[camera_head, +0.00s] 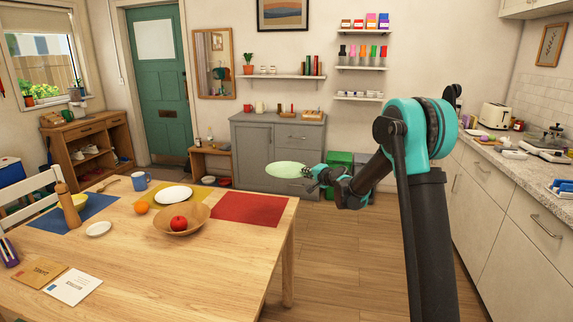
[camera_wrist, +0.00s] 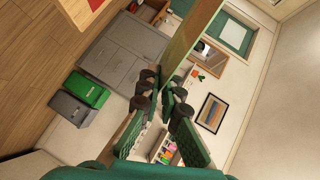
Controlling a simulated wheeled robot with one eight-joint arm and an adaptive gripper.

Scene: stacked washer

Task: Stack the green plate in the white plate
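The green plate (camera_head: 288,170) is in the air right of the table's far right corner, gripped at its right edge. My gripper (camera_head: 312,173) is shut on its rim. In the wrist view the green plate (camera_wrist: 192,42) is seen nearly edge-on, between the fingers of my gripper (camera_wrist: 165,88). A white plate (camera_head: 174,193) lies on the yellow mat at the far side of the table. A smaller white dish (camera_head: 98,229) lies on bare wood further left. The green plate is apart from both.
A wooden bowl (camera_head: 180,232) with a red apple (camera_head: 179,223) stands just in front of the white plate. An orange (camera_head: 141,207) and a blue mug (camera_head: 139,180) are to its left. The red mat (camera_head: 250,208) on the table (camera_head: 200,275) is bare.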

